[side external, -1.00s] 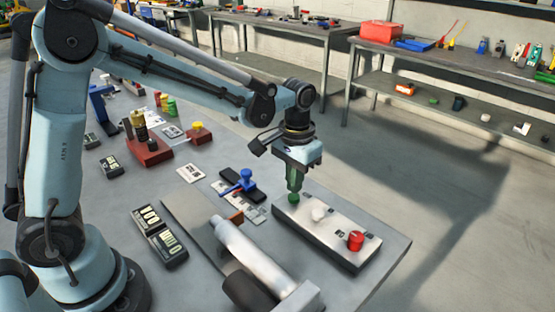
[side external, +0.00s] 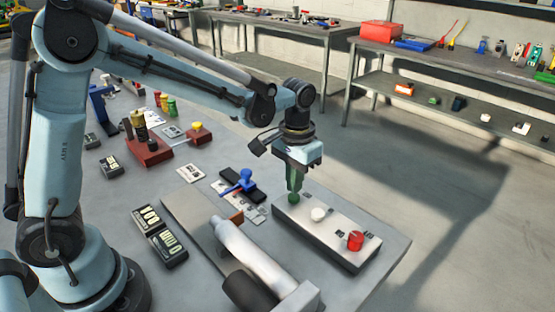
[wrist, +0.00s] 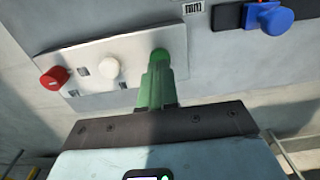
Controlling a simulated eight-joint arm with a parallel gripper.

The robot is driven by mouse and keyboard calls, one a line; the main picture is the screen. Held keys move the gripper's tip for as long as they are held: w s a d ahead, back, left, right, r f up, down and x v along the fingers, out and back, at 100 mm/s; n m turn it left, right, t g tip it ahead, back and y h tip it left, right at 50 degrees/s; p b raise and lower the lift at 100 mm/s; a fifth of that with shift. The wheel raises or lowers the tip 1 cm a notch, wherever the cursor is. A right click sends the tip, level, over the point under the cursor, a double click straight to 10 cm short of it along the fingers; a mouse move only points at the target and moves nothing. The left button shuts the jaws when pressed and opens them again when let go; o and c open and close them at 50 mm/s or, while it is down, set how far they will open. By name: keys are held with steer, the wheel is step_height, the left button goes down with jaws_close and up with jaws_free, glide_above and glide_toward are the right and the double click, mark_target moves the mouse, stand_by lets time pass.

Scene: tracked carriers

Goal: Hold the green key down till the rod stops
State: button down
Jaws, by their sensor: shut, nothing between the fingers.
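The green key (side external: 293,199) is at the far left end of a pale key panel (side external: 338,235). My gripper (side external: 294,190) is shut, with its green fingers pointing down at the key and appearing to touch it. In the wrist view the fingertips (wrist: 158,66) cover part of the green key (wrist: 161,53). How far the key is pressed cannot be told. A silver cylinder (side external: 255,252) lies on a grey plate in front of the panel, by an orange-brown block (side external: 236,216). I cannot clearly make out a separate rod there.
A white key (side external: 318,214) and a red knob (side external: 355,240) share the panel. A blue handle (side external: 243,179) stands on a black rail left of my gripper. Dark display boxes (side external: 160,236) sit further left. The table's right edge is close to the panel.

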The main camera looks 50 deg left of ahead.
steer(key=shift+f, duration=0.15)
stand_by(0.3)
steer(key=shift+f, duration=1.2)
stand_by(2.2)
steer(key=shift+r, duration=2.35)
